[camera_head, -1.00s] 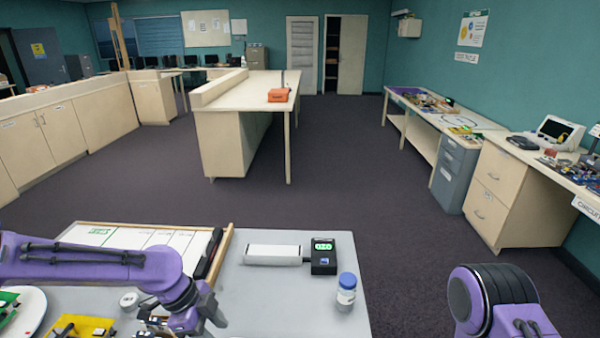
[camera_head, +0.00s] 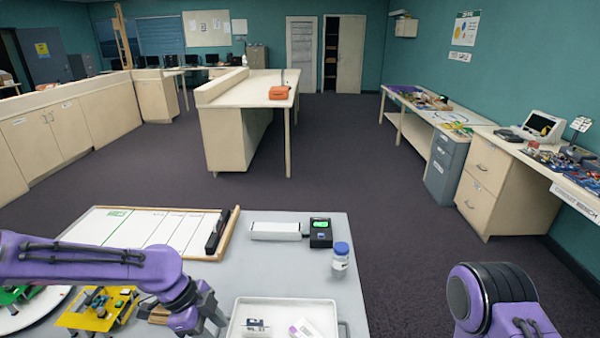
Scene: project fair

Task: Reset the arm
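My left arm (camera_head: 90,262) comes in from the left over the grey table (camera_head: 360,290). Its gripper (camera_head: 208,318) hangs at the lower edge of the picture, beside the left side of a white tray (camera_head: 285,303). The fingers are small and partly cut off, so I cannot tell whether they are open. My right arm (camera_head: 495,300) shows only as a purple and black joint at the lower right. Its gripper is out of view.
On the table are a whiteboard (camera_head: 150,228), a small device with a green display (camera_head: 320,232), a white block (camera_head: 275,230), a blue-capped bottle (camera_head: 340,258) and a yellow board (camera_head: 98,308). Open floor (camera_head: 400,210) lies beyond, with a long bench (camera_head: 240,98).

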